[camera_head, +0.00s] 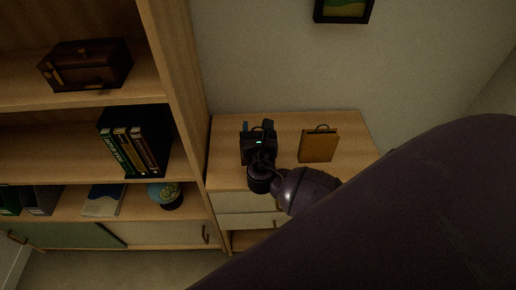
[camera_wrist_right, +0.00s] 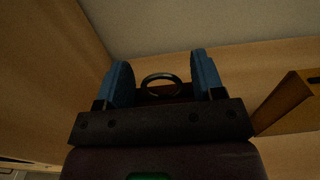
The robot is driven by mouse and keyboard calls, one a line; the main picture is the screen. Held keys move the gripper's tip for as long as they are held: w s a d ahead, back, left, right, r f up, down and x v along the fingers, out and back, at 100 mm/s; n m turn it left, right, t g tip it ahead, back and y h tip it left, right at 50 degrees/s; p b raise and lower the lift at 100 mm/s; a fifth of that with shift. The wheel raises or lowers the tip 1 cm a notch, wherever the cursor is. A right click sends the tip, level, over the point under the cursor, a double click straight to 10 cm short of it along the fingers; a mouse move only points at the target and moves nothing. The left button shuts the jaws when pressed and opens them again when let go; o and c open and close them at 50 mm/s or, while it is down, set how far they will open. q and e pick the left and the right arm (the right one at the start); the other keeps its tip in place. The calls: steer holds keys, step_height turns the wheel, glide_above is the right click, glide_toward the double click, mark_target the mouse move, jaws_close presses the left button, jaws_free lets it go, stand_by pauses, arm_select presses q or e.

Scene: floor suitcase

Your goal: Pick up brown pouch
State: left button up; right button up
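A dark reddish-brown pouch (camera_wrist_right: 172,90) with a dark ring handle shows between the fingers in the right wrist view. Most of its body is hidden behind the gripper. My right gripper (camera_wrist_right: 162,82) has its blue fingers wide apart, one on each side of the pouch; I see no clear contact. In the head view my right gripper (camera_head: 258,128) is over the left part of the low cabinet's top, and only the pouch's dark loop shows beside it. My left gripper is out of view.
A tan-orange bag with a handle (camera_head: 318,146) stands on the low cabinet (camera_head: 350,122), right of the gripper; it also shows in the wrist view (camera_wrist_right: 287,104). A tall shelf (camera_head: 182,85) with a chest, books and a globe rises close on the left. A wall stands behind.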

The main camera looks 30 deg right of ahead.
jaws_close()
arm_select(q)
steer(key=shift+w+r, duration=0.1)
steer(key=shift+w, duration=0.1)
